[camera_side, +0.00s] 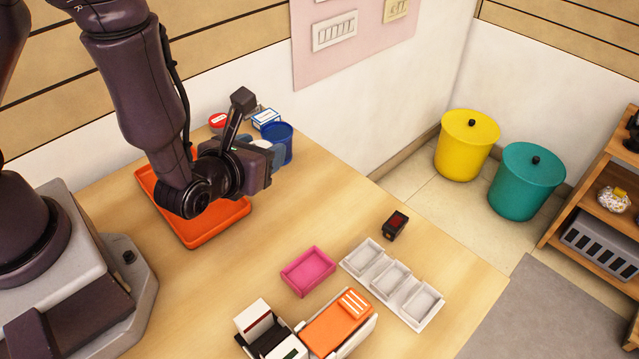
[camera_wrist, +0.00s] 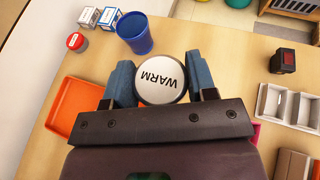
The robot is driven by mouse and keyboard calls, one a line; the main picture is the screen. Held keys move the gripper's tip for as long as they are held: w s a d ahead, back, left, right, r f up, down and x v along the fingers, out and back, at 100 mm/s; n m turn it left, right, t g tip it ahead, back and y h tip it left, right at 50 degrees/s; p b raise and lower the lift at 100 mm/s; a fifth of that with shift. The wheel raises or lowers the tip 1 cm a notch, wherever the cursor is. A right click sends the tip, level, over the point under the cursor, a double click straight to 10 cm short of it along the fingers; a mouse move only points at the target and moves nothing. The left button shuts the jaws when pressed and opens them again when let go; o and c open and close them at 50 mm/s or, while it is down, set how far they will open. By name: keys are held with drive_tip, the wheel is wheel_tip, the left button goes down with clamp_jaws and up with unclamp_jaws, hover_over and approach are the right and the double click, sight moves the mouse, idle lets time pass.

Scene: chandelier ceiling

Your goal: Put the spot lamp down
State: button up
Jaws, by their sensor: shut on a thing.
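The spot lamp appears to be the round silver-rimmed thing with a pale face marked "WARM" (camera_wrist: 160,72) in the wrist view. My gripper (camera_wrist: 161,84) has its two blue-grey fingers closed on either side of it. In the side view my gripper (camera_side: 262,148) is over the back of the table, beside the orange tray (camera_side: 222,222). There only a small pale part of the lamp shows between the fingers. Its lower body is hidden, and I cannot tell its height above the table.
A blue cup (camera_wrist: 134,34), small boxes (camera_wrist: 108,17) and a red-lidded jar (camera_wrist: 75,42) stand close by. A pink tray (camera_side: 308,271), a white three-part tray (camera_side: 393,283) and a dark red-topped block (camera_side: 396,224) lie further front. Bare table lies between.

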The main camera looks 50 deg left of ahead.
drive_tip(key=w+f, duration=0.2)
drive_tip(key=w, duration=0.1)
drive_tip(key=w+d+f, duration=0.1)
drive_tip(key=w+f, duration=0.2)
drive_tip(key=w, duration=0.1)
drive_tip(key=w+d+f, duration=0.1)
drive_tip(key=w+f, duration=0.2)
drive_tip(key=w, duration=0.1)
drive_tip(key=shift+w+f, duration=0.15)
drive_tip(key=shift+f, duration=0.1)
drive_tip(key=shift+w+d+f, duration=0.1)
drive_tip(key=shift+w+f, duration=0.05)
drive_tip(key=shift+f, duration=0.8)
drive_tip(key=shift+w+f, duration=0.15)
drive_tip(key=shift+f, duration=0.75)
drive_tip(key=shift+f, duration=0.1)
drive_tip(key=o, duration=0.9)
drive_tip(key=shift+o, duration=0.2)
